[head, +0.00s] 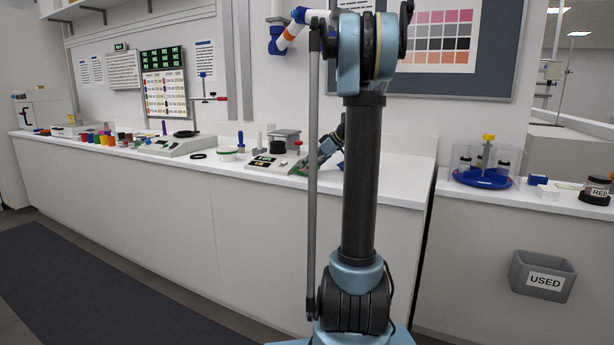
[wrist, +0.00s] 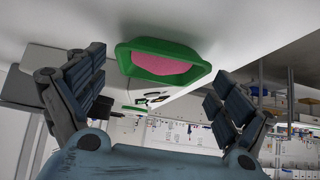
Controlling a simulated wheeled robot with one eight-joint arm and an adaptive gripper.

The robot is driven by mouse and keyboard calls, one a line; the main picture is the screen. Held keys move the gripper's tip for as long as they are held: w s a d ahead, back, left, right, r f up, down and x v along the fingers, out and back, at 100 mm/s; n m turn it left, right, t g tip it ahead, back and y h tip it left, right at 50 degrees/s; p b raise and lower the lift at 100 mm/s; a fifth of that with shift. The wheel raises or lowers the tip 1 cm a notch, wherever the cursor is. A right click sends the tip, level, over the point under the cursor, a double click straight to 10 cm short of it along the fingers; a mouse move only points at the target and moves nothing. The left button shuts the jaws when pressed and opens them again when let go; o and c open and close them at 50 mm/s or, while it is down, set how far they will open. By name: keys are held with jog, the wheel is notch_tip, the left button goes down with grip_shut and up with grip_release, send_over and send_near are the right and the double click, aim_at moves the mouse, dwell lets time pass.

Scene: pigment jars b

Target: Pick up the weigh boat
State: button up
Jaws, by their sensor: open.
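The weigh boat (wrist: 160,45) is a green-rimmed shallow tray with a pink area inside. In the wrist view it lies ahead, between the dark fingers of my open gripper (wrist: 159,68). Clear gaps show on both sides, and neither finger seems to touch it. In the head view my gripper (head: 325,158) is low over the bench, right of the scale, partly hidden behind my column. A small green patch (head: 302,169) shows beside it there; I cannot tell if it is the boat.
A scale (head: 276,164) with a dark jar stands just left of my gripper. A green-and-white bowl (head: 227,154) and black ring (head: 198,156) sit farther left, then several coloured jars. At right are a blue carousel (head: 482,179) and a grey USED bin (head: 542,277).

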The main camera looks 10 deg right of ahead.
jog(key=shift+x, duration=0.8)
jog(key=c, duration=1.1)
